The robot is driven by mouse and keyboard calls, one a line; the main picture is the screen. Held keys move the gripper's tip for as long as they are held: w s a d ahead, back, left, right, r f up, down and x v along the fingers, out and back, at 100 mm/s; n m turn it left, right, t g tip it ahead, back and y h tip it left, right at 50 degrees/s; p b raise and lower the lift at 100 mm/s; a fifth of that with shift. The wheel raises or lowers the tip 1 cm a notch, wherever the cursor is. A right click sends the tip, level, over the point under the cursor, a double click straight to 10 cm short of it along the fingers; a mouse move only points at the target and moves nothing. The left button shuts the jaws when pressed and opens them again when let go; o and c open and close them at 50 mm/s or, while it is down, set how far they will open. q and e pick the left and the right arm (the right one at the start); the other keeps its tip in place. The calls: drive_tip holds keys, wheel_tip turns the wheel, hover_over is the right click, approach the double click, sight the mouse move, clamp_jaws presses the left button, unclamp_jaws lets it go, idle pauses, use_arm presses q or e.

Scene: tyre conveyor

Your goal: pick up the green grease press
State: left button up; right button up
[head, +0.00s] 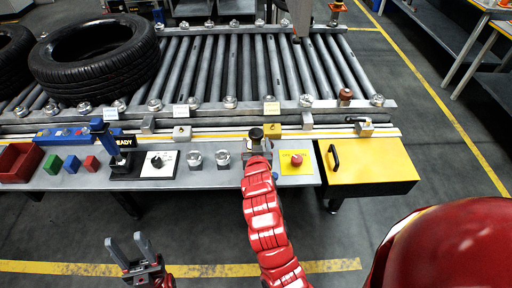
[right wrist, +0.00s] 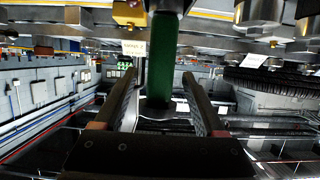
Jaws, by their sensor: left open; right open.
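The green grease press shows in the right wrist view as an upright green cylinder (right wrist: 160,62) between the two fingers of my right gripper (right wrist: 158,78). The fingers are open on either side of it, with a gap visible at least on the left. In the head view my right gripper (head: 258,150) is at the bench by the conveyor's front edge. A dark round top (head: 256,134) shows just beyond it; the green body is hidden there. My left gripper (head: 135,254) is open and empty, low at the left, over the floor.
The grey bench (head: 222,178) carries a blue upright device (head: 104,138), a black dial on a white plate (head: 158,162), two clear-topped knobs and a red button on a yellow plate (head: 296,162). A yellow panel (head: 370,165) is at right. A tyre (head: 95,62) lies on the rollers.

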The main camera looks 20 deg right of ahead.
drive_tip(key=shift+w+d+f, duration=0.15)
drive_tip(key=shift+w+f, duration=0.15)
drive_tip(key=shift+w, duration=0.3)
drive_tip(key=shift+c, duration=0.3)
clamp_jaws()
